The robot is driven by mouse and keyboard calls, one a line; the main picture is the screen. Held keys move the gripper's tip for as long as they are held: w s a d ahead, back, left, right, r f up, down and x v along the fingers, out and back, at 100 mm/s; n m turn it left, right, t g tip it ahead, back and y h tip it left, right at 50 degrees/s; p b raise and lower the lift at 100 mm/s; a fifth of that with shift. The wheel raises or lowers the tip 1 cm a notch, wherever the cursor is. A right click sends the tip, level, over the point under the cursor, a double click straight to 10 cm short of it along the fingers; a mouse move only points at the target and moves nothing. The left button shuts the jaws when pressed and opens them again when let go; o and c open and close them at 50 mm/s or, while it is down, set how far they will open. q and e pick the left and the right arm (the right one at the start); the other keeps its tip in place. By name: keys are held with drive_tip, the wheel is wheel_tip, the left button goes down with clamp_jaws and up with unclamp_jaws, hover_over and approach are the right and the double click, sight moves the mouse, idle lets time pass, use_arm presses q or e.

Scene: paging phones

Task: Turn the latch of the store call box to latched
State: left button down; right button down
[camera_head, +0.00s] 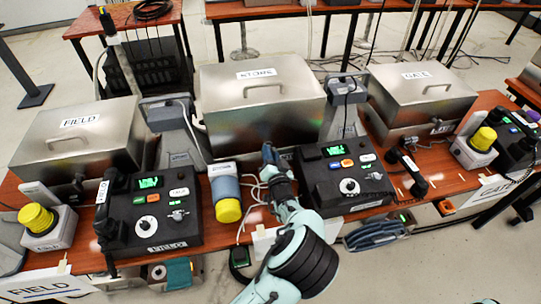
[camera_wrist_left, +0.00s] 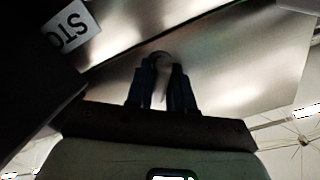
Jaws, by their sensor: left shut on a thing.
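The store call box (camera_head: 263,105) is a brushed metal box with a handled lid and a STORE label. It stands in the middle of the wooden table, its lid down. My left gripper (camera_head: 268,152) reaches up to its lower front edge. In the left wrist view, my left gripper (camera_wrist_left: 163,92) is shut on the small rounded grey latch (camera_wrist_left: 160,62) at the box front. Its fingers hide much of the latch, so I cannot tell its exact turn. The STORE label (camera_wrist_left: 70,30) shows in part there. My right gripper is not in view.
A FIELD box (camera_head: 78,140) stands left and a GATE box (camera_head: 420,90) right. Black phone consoles (camera_head: 150,210) (camera_head: 345,175) flank my left gripper, with a yellow-capped cylinder (camera_head: 228,195) close on its left. Loose cables lie around it.

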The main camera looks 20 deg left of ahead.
use_arm(q)
drive_tip(key=n+b, duration=0.1)
drive_tip(key=n, duration=0.2)
drive_tip(key=shift+f+n, duration=0.1)
drive_tip(key=shift+n, duration=0.3)
drive_tip(key=shift+n+b, duration=0.8)
drive_tip(key=shift+n, duration=0.9)
drive_tip(key=c, duration=1.1)
unclamp_jaws()
drive_tip(key=shift+s, duration=0.1)
drive_tip(key=p+v, duration=0.1)
drive_tip(key=v, duration=1.2)
drive_tip(key=shift+s+d, duration=0.1)
drive_tip(key=shift+d, duration=0.05)
